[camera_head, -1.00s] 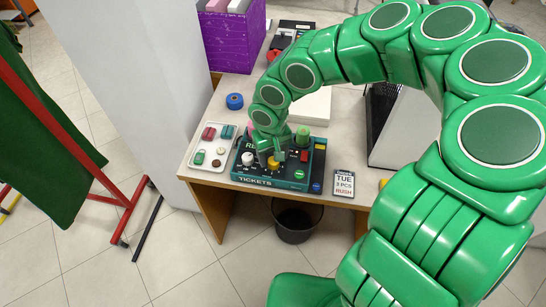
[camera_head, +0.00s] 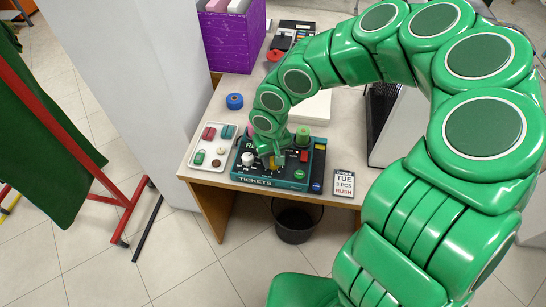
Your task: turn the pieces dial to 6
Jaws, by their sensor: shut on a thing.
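The dark teal ticket machine (camera_head: 243,180), marked TICKETS, sits near the front edge of the counter. A white knob (camera_head: 248,159) is on its left side. A yellow dial (camera_head: 274,165) is near its middle, mostly covered by my gripper. My gripper (camera_head: 274,160) points down over the machine and is shut on the yellow dial. The dial's numbers and pointer are too small or hidden to read. A small card (camera_head: 344,183) reading TUE, 3 PCS, RUSH stands to the right of the machine.
A white tray (camera_head: 193,164) with several small coloured pieces lies left of the machine. A green cylinder (camera_head: 303,136) and a red switch (camera_head: 304,156) stand close to my gripper. A blue roll (camera_head: 235,101) and purple box (camera_head: 232,42) are behind.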

